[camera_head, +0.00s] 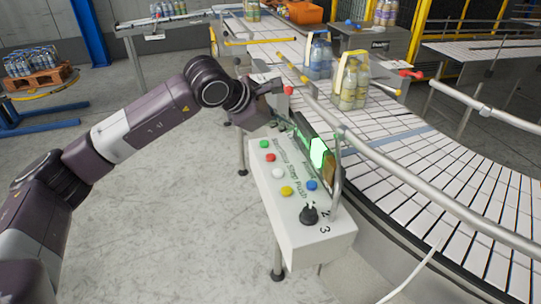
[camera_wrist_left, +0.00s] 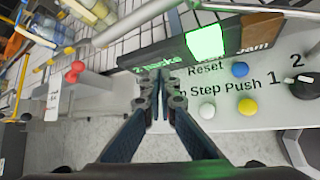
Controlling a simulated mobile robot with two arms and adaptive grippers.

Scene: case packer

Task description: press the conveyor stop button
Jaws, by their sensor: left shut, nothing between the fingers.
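The white control box (camera_head: 300,232) stands beside the conveyor, with its sloping panel showing in both views. The red button (camera_head: 270,157) is near its far end, below the green button (camera_head: 264,143). White (camera_head: 278,173), yellow (camera_head: 286,190) and blue (camera_head: 311,185) buttons sit nearer. The panel print reads partly "Stop" and "Step Push". My left gripper (camera_head: 272,124) is over the far end of the box, partly hidden by its own wrist. In the left wrist view its fingers (camera_wrist_left: 159,78) are together and empty, and the red and green buttons do not show.
A lit green display (camera_head: 318,153) rises behind the buttons, and a black selector knob (camera_head: 309,214) is at the near end. A metal guide rail (camera_head: 385,160) runs along the curved conveyor (camera_head: 430,175). Bottle packs (camera_head: 350,82) stand on the conveyor. The floor left of the box is clear.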

